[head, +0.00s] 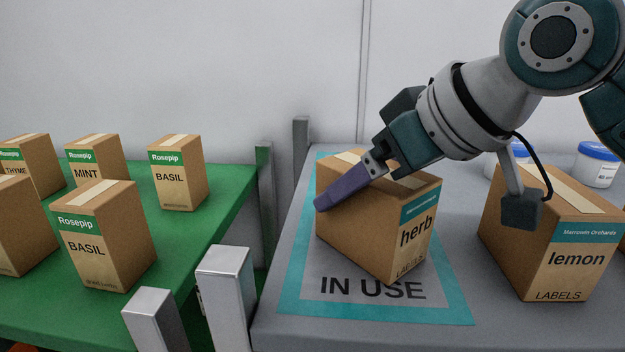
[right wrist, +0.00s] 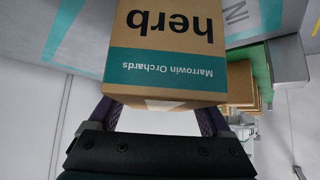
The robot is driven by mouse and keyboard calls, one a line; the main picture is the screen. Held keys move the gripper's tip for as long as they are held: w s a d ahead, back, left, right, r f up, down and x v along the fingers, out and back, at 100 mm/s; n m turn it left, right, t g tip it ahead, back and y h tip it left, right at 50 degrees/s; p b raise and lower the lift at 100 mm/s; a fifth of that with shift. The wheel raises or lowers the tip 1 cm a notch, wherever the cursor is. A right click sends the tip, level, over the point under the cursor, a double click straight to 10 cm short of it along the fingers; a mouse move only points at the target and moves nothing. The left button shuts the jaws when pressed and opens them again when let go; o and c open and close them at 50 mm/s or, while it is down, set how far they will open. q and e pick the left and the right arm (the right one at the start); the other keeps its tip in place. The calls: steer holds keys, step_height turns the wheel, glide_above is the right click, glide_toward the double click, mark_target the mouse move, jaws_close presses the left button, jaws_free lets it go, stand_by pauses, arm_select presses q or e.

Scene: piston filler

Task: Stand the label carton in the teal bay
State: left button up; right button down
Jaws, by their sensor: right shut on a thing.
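The label carton is a brown box marked "herb" (head: 375,225) with a teal band. It stands over the teal-bordered bay (head: 455,313) on the grey table, turned at an angle to the border. It looks upright; I cannot tell whether its base fully rests on the surface. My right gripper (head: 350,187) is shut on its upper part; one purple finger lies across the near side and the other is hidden. In the right wrist view the herb carton (right wrist: 170,45) sits between both fingers (right wrist: 158,112). My left gripper is not in view.
A "lemon" carton (head: 570,260) stands right of the bay. White tubs with blue lids (head: 597,165) stand behind it. On the left, a green table (head: 200,255) holds several Rosepip cartons. Grey metal posts (head: 225,285) stand between the tables.

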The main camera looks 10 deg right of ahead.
jaws_free()
steer(key=shift+f, duration=0.1)
steer(key=shift+r, duration=0.2)
steer(key=shift+s+d+r, duration=0.15)
steer(key=shift+s, duration=0.05)
steer(key=b+v, duration=0.4)
steer(key=v, duration=0.7)
steer(key=shift+s, duration=0.2)
steer(key=shift+r, duration=0.15)
